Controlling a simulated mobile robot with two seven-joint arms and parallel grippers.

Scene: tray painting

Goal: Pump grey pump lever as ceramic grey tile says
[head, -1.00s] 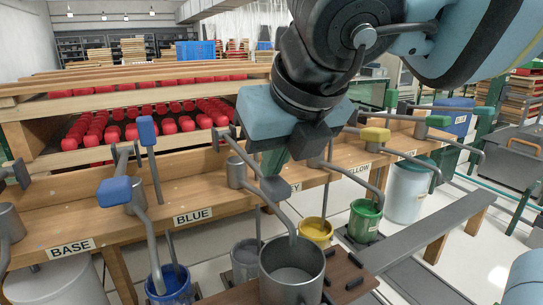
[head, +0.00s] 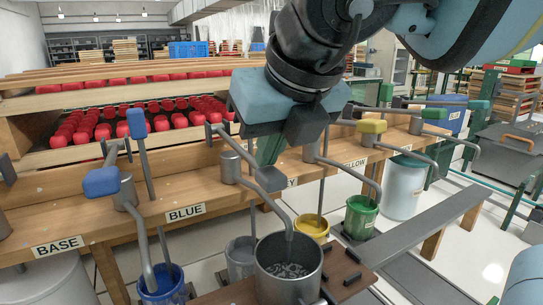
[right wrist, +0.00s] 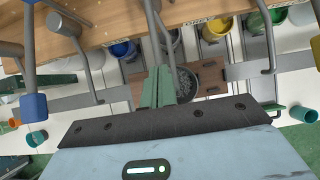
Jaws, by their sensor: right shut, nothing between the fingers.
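My right gripper (head: 270,150) is shut and empty, its greenish fingers pointing down in the head view. The grey pump lever's dark grey grip (head: 270,179) is just below the fingertips; I cannot tell whether they touch. The grey pump's spout (head: 275,207) bends down over a grey metal pot (head: 309,283). The pot has a wavy light-and-dark grey pattern inside. In the right wrist view, the shut fingers (right wrist: 158,88) show beside the pot (right wrist: 221,76). The grey label (head: 292,182) is partly hidden by my gripper. I cannot make out a ceramic grey tile. My left gripper is out of view.
A blue lever grip (head: 137,123) and a yellow lever grip (head: 371,126) flank the grey pump. A blue bucket (head: 163,291), a yellow bucket (head: 312,229) and a green bucket (head: 361,218) stand by the bench (head: 130,218).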

